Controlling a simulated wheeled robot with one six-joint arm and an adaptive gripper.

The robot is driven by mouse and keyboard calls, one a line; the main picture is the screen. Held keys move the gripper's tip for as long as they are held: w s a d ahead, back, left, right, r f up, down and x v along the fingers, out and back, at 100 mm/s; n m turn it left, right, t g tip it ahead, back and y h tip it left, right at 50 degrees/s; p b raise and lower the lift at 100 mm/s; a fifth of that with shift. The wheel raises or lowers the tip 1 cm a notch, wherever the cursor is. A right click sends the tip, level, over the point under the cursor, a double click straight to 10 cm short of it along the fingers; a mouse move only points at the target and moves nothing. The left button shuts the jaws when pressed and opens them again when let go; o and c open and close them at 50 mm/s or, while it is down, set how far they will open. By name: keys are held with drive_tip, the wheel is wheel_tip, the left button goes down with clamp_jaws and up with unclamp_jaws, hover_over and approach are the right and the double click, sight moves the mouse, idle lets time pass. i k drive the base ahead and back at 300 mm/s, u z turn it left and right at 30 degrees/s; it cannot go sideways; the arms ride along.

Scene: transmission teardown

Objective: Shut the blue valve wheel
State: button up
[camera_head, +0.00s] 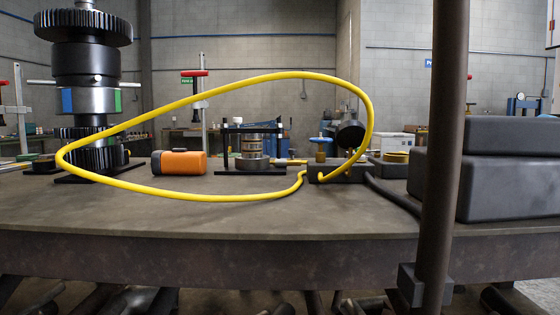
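A small blue valve wheel (321,140) sits on top of a brass-coloured valve stem (320,156). The stem rises from a dark block (345,171) near the middle of the table. At this size I cannot tell how far the wheel is turned. A round black disc (350,134) stands just right of the wheel. A yellow hose (300,75) meets the block and loops high around the valve, far to the left and back. My gripper is not in view.
On the table (220,217) are an orange case (180,162), a black press frame (252,128) and a tall gear shaft (92,65). Dark stacked cases (505,170) stand at right. A dark post (443,140) crosses the right side; its owner is unclear. The table's front strip is bare.

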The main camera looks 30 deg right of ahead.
sight(321, 141)
drive_tip(key=z, duration=0.95)
drive_tip(key=i, duration=0.25)
drive_tip(key=z, duration=0.1)
